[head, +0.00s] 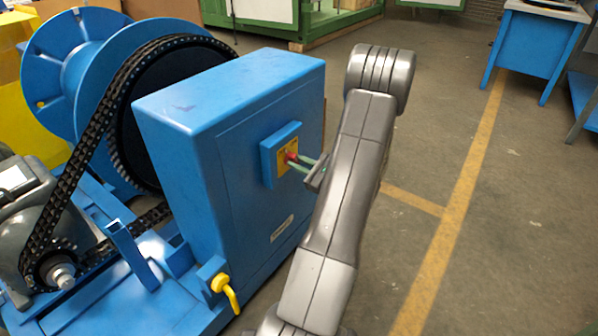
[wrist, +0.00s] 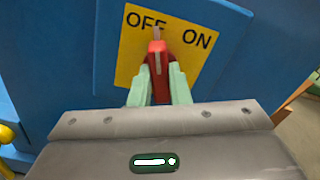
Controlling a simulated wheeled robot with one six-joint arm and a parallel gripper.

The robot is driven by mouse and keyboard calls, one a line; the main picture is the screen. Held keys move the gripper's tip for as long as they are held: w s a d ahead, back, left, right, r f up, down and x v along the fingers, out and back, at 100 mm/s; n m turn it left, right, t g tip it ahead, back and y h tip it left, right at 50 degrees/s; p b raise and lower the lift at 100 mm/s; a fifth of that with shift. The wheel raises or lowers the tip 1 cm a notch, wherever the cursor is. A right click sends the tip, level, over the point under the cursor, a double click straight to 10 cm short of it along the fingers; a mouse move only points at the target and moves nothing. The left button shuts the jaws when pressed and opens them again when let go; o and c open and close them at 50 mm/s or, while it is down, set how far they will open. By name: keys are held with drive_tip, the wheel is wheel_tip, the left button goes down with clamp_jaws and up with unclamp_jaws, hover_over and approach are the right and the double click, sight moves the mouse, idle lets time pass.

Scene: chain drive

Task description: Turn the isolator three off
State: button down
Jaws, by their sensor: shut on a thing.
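The isolator is a blue box (head: 268,166) with a yellow plate (head: 282,158) and a red handle (head: 292,156), on the side of the large blue cabinet (head: 235,125). In the wrist view the yellow plate (wrist: 190,65) reads OFF at left and ON at right. The red handle (wrist: 158,62) points up the plate, its tip at the right end of the word OFF. My gripper (head: 299,163) reaches it from the right. Its pale green fingers (wrist: 158,82) are shut on the red handle, one on each side. No number three is readable.
A yellow lever (head: 225,288) sticks out at the cabinet's lower front corner. A chain (head: 95,130) and blue drum (head: 75,75) stand at left. Open floor (head: 420,160) lies right of my arm, with a blue table (head: 535,45) at the far right.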

drive_tip(key=shift+f+n+b, duration=0.1)
drive_tip(key=shift+n+b, duration=2.1)
drive_tip(key=shift+n, duration=0.1)
drive_tip(key=c, duration=1.4)
unclamp_jaws()
drive_tip(key=shift+o, duration=0.2)
drive_tip(key=p+v, duration=0.3)
drive_tip(key=v, duration=1.1)
drive_tip(key=shift+a, duration=0.1)
